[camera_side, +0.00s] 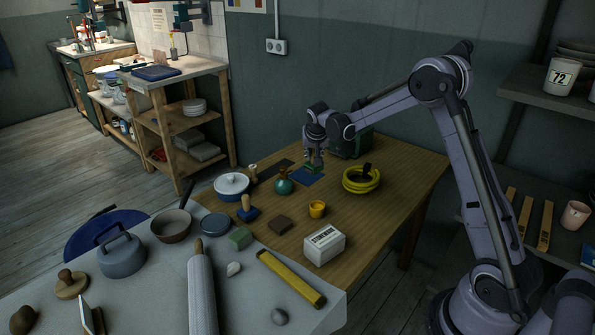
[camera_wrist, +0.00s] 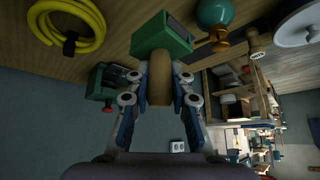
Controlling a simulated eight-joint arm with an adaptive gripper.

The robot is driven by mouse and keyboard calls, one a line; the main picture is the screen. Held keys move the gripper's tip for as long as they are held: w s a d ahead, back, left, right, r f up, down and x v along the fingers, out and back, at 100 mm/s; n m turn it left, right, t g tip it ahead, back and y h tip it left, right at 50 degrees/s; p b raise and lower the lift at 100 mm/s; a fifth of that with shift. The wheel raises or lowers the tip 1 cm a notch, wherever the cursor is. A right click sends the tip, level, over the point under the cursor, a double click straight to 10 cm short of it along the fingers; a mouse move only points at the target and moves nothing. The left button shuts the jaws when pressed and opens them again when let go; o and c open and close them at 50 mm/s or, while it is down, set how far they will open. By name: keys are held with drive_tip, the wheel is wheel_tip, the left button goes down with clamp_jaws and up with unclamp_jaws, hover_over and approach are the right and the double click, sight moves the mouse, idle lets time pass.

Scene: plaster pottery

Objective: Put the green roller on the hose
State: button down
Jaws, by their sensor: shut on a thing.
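The green roller (camera_wrist: 162,36) has a green block-like head and a tan wooden handle (camera_wrist: 160,85). My gripper (camera_wrist: 161,72) is shut on the handle, with one finger on each side, and the green head points away from the palm. In the side view my gripper (camera_side: 314,157) points down over the blue mat, with the green head (camera_side: 313,168) just below it. I cannot tell whether the head touches the mat. The hose is a yellow coil (camera_side: 346,184) lying on the wooden table, right of my gripper. It is at the upper left in the wrist view (camera_wrist: 87,45), with a dark band around it.
The blue mat (camera_side: 304,180) lies under my gripper. The wooden table (camera_side: 415,172) is bare right of the hose.

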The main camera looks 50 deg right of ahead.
drive_tip(key=s+d+r+m+g+h, duration=0.1)
drive_tip(key=s+d+r+m, duration=0.15)
drive_tip(key=s+d, duration=0.75)
drive_tip(key=s+d+r+m+g, duration=0.1)
drive_tip(key=s+d+r, duration=0.2)
drive_tip(key=s+d, duration=0.75)
hover_over(361, 172)
drive_tip(key=shift+m, duration=0.25)
drive_tip(key=shift+f, duration=5.65)
